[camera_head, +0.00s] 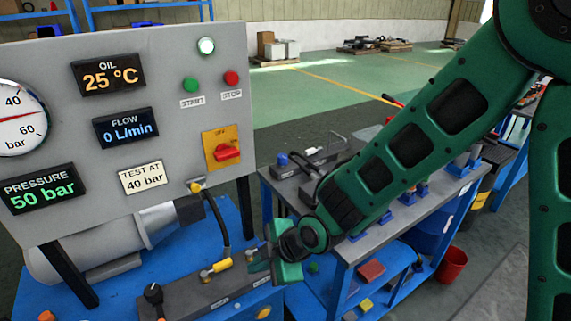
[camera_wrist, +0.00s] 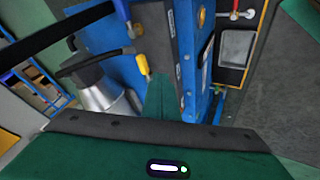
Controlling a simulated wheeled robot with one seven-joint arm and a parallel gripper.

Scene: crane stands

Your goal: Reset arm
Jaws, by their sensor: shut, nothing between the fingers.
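My green arm reaches down from the upper right in the head view. My gripper (camera_head: 256,262) is shut and empty, just right of a yellow-handled valve (camera_head: 216,270) on a grey block (camera_head: 200,293). I cannot tell whether it touches the block. In the wrist view my gripper (camera_wrist: 160,92) points at the blue stand, and the yellow handle (camera_wrist: 143,66) shows to its left. The grey panel (camera_head: 120,215) reads 50 bar pressure, 25 °C oil and 0 L/min flow. Its red switch (camera_head: 228,152) sits on a yellow plate.
A blue workbench (camera_head: 345,245) with tools and several fittings stands behind and right of my gripper, under my arm. A silver motor (camera_head: 95,250) lies below the panel. A red bucket (camera_head: 452,263) stands right of the bench. Green floor (camera_head: 330,92) is open behind.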

